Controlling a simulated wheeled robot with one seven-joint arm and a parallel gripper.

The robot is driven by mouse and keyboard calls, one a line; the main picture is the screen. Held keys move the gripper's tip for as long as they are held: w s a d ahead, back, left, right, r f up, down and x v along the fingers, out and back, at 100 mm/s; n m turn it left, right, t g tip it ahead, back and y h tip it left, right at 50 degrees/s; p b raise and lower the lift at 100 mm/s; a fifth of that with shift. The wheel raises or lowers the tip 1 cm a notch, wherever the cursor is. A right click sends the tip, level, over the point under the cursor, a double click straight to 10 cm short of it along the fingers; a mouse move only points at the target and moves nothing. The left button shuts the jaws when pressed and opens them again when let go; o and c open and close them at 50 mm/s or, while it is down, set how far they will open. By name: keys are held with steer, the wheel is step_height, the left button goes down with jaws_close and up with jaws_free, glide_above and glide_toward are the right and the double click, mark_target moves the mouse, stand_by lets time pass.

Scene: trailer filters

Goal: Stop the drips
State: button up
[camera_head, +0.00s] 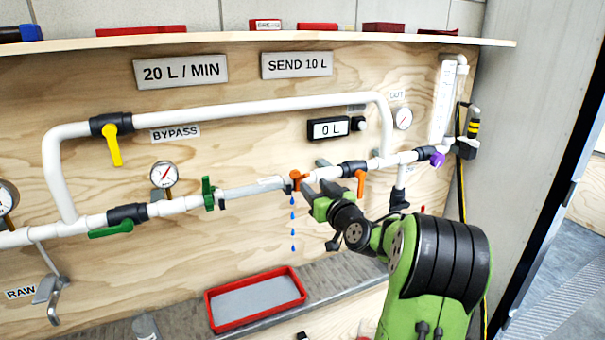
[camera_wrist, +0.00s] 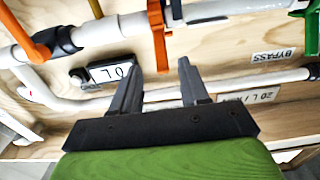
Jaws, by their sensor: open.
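Blue drips (camera_head: 292,216) fall in a line below an orange clamp (camera_head: 296,180) on the lower white pipe in the head view. A green clamp (camera_head: 208,193) stands at the other end of the pale pipe section (camera_head: 250,189). My gripper (camera_head: 318,189) is open and empty, just right of the orange clamp. In the wrist view, the orange clamp (camera_wrist: 158,30) lies ahead, in line with the gap between my open fingers (camera_wrist: 158,70). I cannot tell whether they touch it.
An orange-handled valve (camera_head: 360,180) sits close to the right of my gripper. A yellow-handled bypass valve (camera_head: 113,140) and a green-handled valve (camera_head: 112,229) are at left, a purple-handled valve (camera_head: 437,159) at right. A red tray (camera_head: 212,315) lies on the ledge below. The digital display (camera_head: 328,128) reads 0 L.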

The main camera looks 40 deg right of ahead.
mark_target(305, 178)
steer(key=x, duration=0.7)
steer(key=shift+p, duration=0.4)
steer(key=shift+c, duration=0.4)
jaws_close()
